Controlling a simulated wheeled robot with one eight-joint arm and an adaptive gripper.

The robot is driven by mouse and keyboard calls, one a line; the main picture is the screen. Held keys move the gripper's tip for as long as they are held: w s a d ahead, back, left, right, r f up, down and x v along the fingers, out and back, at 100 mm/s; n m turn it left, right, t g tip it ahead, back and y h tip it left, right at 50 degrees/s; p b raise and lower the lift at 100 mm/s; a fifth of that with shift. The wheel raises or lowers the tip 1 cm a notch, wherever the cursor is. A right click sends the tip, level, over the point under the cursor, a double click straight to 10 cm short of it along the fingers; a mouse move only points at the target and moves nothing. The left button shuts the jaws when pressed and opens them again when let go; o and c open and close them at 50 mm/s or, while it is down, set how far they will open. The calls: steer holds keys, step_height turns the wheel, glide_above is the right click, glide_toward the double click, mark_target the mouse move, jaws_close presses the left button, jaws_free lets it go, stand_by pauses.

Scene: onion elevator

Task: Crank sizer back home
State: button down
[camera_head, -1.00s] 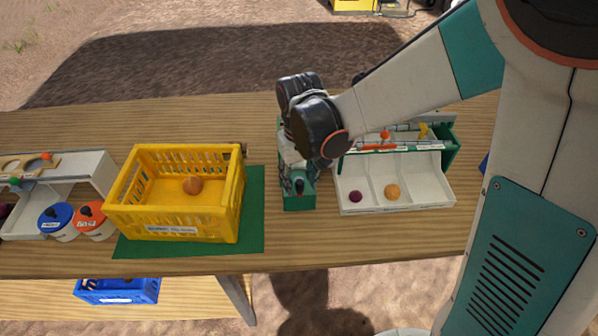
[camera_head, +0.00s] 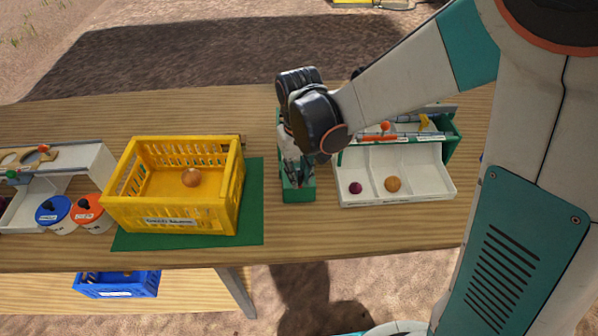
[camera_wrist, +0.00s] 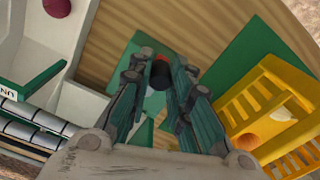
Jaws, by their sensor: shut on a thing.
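The sizer (camera_head: 448,150) stands at the right of the table, with green ends, rollers and a white divided tray at its front. A green base (camera_head: 298,195) stands beside it on the left. My gripper (camera_head: 299,174) points down over this base. In the wrist view my gripper (camera_wrist: 160,80) has its fingers on either side of a dark crank knob (camera_wrist: 160,72) with a red top, and is shut on it. The crank's arm is hidden by my fingers, so I cannot tell its angle.
A yellow crate (camera_head: 170,218) holding an onion (camera_head: 191,177) stands on a green mat (camera_head: 254,205) to the left. The sizer's tray holds a purple onion (camera_head: 355,187) and a tan onion (camera_head: 392,184). Blue and orange lidded pots (camera_head: 54,210) stand farther left.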

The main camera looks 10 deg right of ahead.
steer(key=shift+d, duration=0.15)
steer(key=shift+w+d, duration=0.1)
steer(key=shift+d, duration=0.5)
steer(key=shift+w+d, duration=0.35)
steer(key=shift+d, duration=0.3)
